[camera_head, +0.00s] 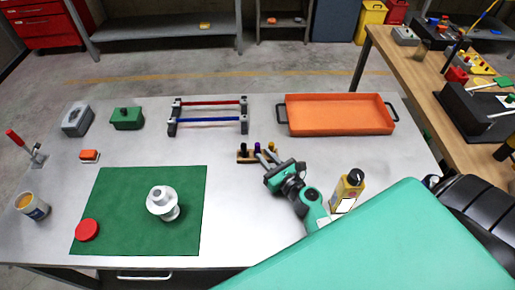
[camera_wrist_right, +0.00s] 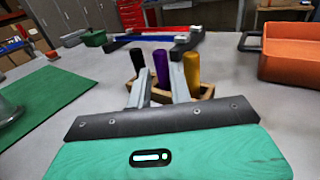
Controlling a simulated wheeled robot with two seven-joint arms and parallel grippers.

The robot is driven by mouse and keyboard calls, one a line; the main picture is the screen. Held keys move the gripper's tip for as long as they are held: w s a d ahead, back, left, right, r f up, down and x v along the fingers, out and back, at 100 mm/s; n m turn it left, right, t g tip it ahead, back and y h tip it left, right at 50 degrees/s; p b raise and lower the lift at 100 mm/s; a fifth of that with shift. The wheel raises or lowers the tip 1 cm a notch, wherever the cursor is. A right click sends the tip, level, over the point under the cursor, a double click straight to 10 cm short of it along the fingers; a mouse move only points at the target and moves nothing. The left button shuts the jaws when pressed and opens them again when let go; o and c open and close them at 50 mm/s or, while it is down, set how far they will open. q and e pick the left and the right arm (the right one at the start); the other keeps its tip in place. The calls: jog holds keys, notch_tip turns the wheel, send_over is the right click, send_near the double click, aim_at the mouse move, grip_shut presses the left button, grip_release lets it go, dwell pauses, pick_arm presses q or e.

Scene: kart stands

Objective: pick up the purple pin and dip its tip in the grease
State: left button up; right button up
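The purple pin (camera_wrist_right: 160,66) stands upright in a small wooden holder (camera_head: 243,157), between a black pin (camera_wrist_right: 138,62) and a yellow pin (camera_wrist_right: 191,68). It also shows small in the head view (camera_head: 257,147). My right gripper (camera_head: 264,154) is open and points at the holder. In the right wrist view its two fingers (camera_wrist_right: 158,80) lie either side of the purple pin; whether they touch it I cannot tell. The pin's tip is hidden in the holder. An open tin (camera_head: 33,207) with yellow-brown contents, seemingly the grease, stands at the table's left edge. My left gripper is not in view.
A green mat (camera_head: 130,190) holds a white stepped part (camera_head: 162,203) and a red disc (camera_head: 87,230). A rack with red and blue bars (camera_head: 208,112) and an orange tray (camera_head: 338,113) stand behind. A yellow bottle (camera_head: 347,191) stands right of my right gripper.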

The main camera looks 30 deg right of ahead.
aim_at(259, 150)
jog(key=shift+w+a+f+p, duration=0.15)
jog(key=shift+w+p, duration=0.25)
jog(key=shift+w, duration=0.95)
jog(key=shift+w+a+f+p, duration=0.15)
jog(key=shift+w+p, duration=0.25)
jog(key=shift+w, duration=0.9)
grip_shut()
